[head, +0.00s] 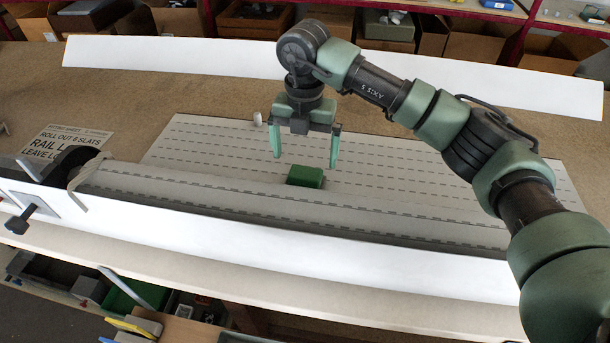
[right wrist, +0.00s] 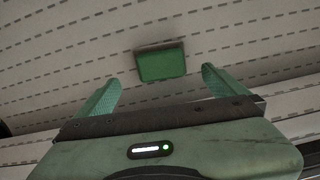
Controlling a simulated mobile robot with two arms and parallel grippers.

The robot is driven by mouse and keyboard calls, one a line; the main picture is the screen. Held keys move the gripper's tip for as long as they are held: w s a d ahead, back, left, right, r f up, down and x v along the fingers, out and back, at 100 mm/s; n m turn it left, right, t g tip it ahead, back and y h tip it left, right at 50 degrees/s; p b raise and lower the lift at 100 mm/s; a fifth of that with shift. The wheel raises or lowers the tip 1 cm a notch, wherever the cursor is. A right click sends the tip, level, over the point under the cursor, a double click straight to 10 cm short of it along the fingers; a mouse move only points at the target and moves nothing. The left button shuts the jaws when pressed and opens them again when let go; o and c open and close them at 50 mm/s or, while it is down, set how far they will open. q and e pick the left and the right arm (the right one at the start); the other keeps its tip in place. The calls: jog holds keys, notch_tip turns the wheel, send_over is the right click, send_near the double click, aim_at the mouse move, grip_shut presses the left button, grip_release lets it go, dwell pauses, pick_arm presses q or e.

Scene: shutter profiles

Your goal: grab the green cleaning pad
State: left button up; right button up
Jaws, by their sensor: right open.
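The green cleaning pad (head: 305,176) is a small green block lying on the pale slatted shutter sheet (head: 400,180), close to the rolled or raised slat along the front. It also shows in the right wrist view (right wrist: 162,62), ahead of and between the fingers. My right gripper (head: 305,150) points down above the pad, its green fingers open and apart with nothing between them. The same open fingers show in the right wrist view (right wrist: 160,90). The gripper does not appear to touch the pad. My left gripper is not in view.
A long white rail (head: 250,250) runs along the front of the table, with a dark clamp (head: 22,220) at its left. A printed sheet (head: 68,145) lies at the left. A white strip (head: 180,57) lies behind. A small white object (head: 257,119) stands at the sheet's back edge.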

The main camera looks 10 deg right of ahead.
aim_at(305, 175)
jog(key=shift+w+d+f, duration=0.1)
jog(key=shift+w+f, duration=0.2)
jog(key=shift+f, duration=0.25)
jog(key=shift+w+f, duration=0.25)
jog(key=shift+f, duration=0.25)
jog(key=f, duration=0.1)
jog(key=s+f+p, duration=0.1)
jog(key=f+p, duration=0.1)
jog(key=shift+s+f, duration=0.3)
jog(key=shift+s, duration=0.05)
jog(key=shift+w+f+p, duration=0.2)
jog(key=shift+f+p, duration=0.15)
jog(key=shift+f, duration=1)
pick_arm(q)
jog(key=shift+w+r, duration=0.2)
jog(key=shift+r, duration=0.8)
pick_arm(e)
jog(key=c, duration=1.3)
